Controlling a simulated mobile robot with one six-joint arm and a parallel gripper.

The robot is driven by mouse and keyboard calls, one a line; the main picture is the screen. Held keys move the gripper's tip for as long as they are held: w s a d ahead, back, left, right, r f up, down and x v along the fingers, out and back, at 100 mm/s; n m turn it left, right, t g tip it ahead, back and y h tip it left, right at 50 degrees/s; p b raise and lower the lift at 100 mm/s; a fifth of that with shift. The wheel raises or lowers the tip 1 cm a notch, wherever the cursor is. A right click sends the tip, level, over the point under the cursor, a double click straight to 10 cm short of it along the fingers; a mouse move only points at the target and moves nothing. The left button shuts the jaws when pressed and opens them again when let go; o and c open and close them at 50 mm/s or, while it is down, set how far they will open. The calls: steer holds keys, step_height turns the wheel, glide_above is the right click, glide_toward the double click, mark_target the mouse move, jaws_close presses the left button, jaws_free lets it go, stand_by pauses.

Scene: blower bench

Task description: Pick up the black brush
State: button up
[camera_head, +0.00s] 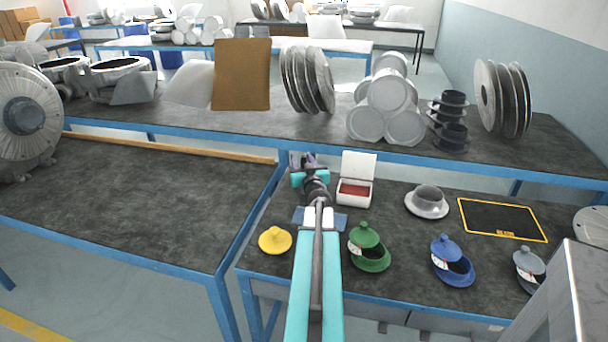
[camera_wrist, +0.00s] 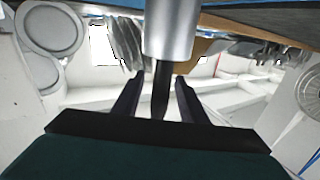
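My gripper (camera_head: 303,160) is raised over the back edge of the front bench, near its left corner, seen small in the head view. In the wrist view my gripper (camera_wrist: 157,90) has two dark fingers standing apart. A thin black tapered piece shows between them, with gaps on both sides, below a silver cylinder. I cannot tell whether this piece is the black brush, or whether it is part of my tool. No black brush can be made out clearly on the bench in the head view. My arm hides part of the bench there.
The front bench holds a yellow lid (camera_head: 275,240), green pot (camera_head: 369,250), blue pot (camera_head: 452,262), grey pot (camera_head: 529,268), white box (camera_head: 357,180), silver dome (camera_head: 427,202) and yellow-edged black mat (camera_head: 502,220). A blue plate (camera_head: 341,221) lies partly behind my arm.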

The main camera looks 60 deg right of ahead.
steer(key=shift+w+d, duration=0.2)
stand_by(0.5)
jaws_close()
